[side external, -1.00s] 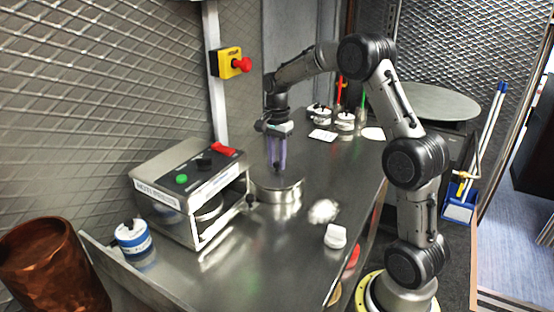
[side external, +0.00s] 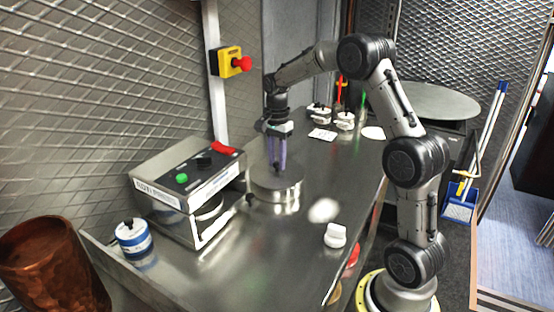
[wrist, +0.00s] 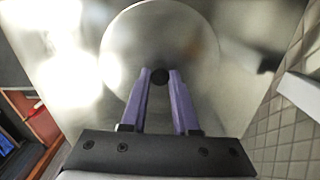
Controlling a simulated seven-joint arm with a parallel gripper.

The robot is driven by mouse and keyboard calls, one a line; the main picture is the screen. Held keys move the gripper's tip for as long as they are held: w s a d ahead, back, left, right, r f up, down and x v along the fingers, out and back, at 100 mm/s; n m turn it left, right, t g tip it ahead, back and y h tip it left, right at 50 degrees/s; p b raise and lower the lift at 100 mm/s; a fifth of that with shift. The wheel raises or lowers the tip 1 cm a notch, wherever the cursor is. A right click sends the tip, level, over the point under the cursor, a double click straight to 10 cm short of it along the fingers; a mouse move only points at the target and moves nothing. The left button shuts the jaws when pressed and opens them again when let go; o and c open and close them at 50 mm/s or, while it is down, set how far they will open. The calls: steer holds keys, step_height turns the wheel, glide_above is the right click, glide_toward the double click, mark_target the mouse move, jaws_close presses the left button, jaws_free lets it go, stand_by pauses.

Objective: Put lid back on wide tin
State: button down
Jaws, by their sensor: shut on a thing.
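The wide tin (side external: 280,200) is a low round metal tin standing on the steel counter, right of the roti press. Its flat grey lid (side external: 290,184) lies over its top; the small gap or seating at the rim is too small to tell. In the wrist view the lid (wrist: 190,45) is a broad disc with a dark round knob (wrist: 159,76) in its middle. My gripper (side external: 277,170) points straight down over the lid. Its purple fingers are shut on the knob, which sits between the fingertips in the wrist view (wrist: 159,80). The tin's inside is hidden.
The roti press (side external: 190,190) stands close on the left. A white tub (side external: 335,235) and a white round thing (side external: 323,210) are to the front right. A blue and white tin (side external: 133,237) stands at left front. Small jars (side external: 345,121) are at the back.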

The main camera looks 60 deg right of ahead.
stand_by(0.4)
steer(key=c, duration=0.6)
jaws_free()
steer(key=shift+o, duration=0.2)
steer(key=o, duration=0.4)
steer(key=shift+o, duration=0.2)
steer(key=shift+r, duration=3.5)
jaws_close()
